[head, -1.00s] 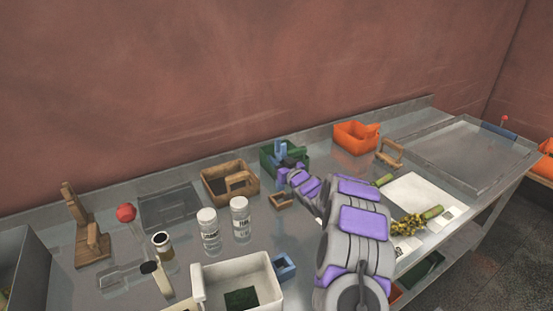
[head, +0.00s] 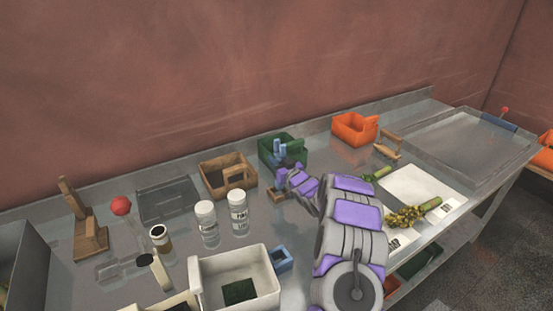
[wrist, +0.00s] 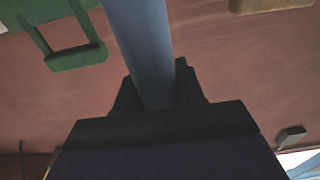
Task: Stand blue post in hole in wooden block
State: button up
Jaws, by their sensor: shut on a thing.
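The blue post (head: 281,154) stands roughly upright in my gripper (head: 282,174), in front of the green bin in the head view. In the wrist view the post (wrist: 143,45) runs up from between the dark jaws of my gripper (wrist: 157,95), which are shut on it. The small wooden block (head: 275,196) lies on the table just below my gripper in the picture. My gripper and wrist partly cover the block, and its hole is hidden. I cannot tell how high the post's lower end is over the block.
A green bin (head: 296,148) stands behind my gripper and a wooden box (head: 213,188) to its left. Two white-capped jars (head: 238,213), a blue square holder (head: 281,261) and a white bin (head: 208,270) are nearer. An orange bin (head: 350,128) stands right of the green bin.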

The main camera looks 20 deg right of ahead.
jog(key=shift+a+f, duration=0.1)
jog(key=shift+f, duration=1.6)
jog(key=o, duration=1.3)
jog(key=shift+f, duration=0.1)
jog(key=shift+c, duration=0.2)
